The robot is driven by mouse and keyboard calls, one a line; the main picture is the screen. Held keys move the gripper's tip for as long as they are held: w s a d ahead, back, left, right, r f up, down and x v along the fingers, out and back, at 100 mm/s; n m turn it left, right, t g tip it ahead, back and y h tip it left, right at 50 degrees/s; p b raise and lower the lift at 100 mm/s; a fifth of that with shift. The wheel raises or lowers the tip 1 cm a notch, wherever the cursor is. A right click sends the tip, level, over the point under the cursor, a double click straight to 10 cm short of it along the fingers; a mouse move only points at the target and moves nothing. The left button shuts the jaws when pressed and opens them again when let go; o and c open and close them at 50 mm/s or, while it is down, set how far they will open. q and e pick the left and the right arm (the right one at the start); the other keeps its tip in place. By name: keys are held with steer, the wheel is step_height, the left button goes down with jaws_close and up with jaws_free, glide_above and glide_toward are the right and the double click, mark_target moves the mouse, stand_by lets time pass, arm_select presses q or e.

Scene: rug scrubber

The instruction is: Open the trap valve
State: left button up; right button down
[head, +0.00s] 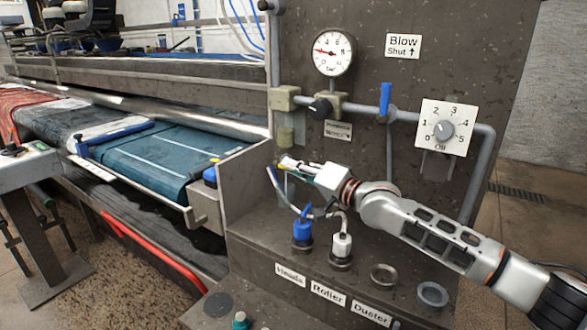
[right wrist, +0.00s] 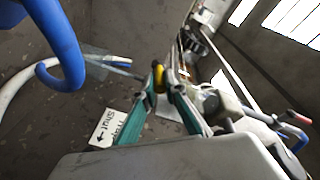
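The moisture trap (head: 285,136) hangs under the grey pipe at the left of the brown panel. My right gripper (head: 286,162) is just below it in the head view. In the right wrist view, the teal fingers (right wrist: 165,92) close toward each other around a small yellow piece (right wrist: 158,78), which looks like the trap valve's handle. Its exact shape and setting are too small to tell. A clear part (right wrist: 105,62) of what may be the trap shows beside it. My left gripper is not in view.
A blue-lever valve (head: 385,100), a gauge (head: 332,53) and an off-to-5 dial (head: 443,130) are on the panel. Blue (head: 302,232) and white (head: 342,243) hose plugs stand below my gripper. A blue hook-shaped part (right wrist: 62,45) is close to my right wrist.

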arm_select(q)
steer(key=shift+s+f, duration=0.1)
